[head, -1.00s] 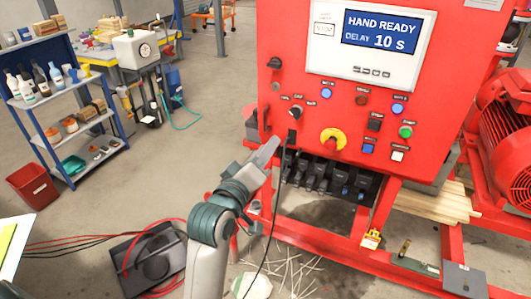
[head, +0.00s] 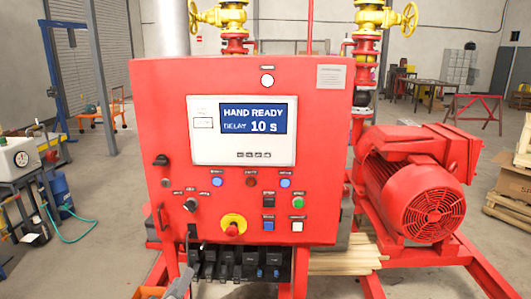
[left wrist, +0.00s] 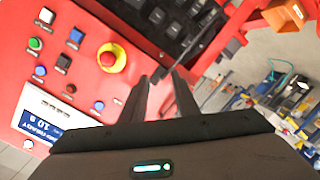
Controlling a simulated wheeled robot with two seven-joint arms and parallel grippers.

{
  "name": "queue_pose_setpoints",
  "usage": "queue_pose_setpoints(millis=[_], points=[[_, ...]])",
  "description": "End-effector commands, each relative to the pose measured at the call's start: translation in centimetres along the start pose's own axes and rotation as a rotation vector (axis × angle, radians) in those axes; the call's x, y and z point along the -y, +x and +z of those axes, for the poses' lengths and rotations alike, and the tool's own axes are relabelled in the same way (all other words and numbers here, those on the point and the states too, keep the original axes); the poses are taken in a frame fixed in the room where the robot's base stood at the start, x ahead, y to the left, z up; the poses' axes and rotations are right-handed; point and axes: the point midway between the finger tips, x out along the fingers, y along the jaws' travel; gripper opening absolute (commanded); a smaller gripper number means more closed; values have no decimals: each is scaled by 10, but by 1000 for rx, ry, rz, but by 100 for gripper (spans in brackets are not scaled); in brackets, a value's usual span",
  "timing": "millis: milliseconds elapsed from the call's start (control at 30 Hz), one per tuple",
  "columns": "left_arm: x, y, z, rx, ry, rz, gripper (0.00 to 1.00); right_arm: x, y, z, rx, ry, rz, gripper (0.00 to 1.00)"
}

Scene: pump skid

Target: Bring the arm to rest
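The red control panel (head: 150,110) stands upright ahead of me in the head view. Its screen (head: 252,117) reads "HAND READY" and "DELAY 10 s". My left gripper (head: 180,286) shows only in part at the bottom edge of the head view, below the panel's lower left. My right gripper is in neither view.
Black terminal blocks (head: 240,262) hang under the panel. A red motor (head: 425,195) stands to the right, with timber (head: 345,258) between it and the panel. Yellow valves (head: 383,18) rise behind. A bench with a gauge box (head: 18,160) stands at the left, with open floor before it.

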Motion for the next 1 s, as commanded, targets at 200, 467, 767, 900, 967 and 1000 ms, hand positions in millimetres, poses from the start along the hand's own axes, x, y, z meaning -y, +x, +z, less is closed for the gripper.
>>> queue_pose_setpoints(millis=[200,467,767,900,967,1000], points=[[77,28,92,133,94,-95,28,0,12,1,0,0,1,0],[167,32,197,288,208,-187,28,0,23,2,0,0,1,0],[272,0,314,471,336,-274,28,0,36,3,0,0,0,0],[320,-26,364,559,397,-307,28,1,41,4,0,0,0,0],[340,-40,385,598,422,-320,28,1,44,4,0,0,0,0],[353,-50,399,623,439,-328,28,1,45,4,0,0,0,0]])
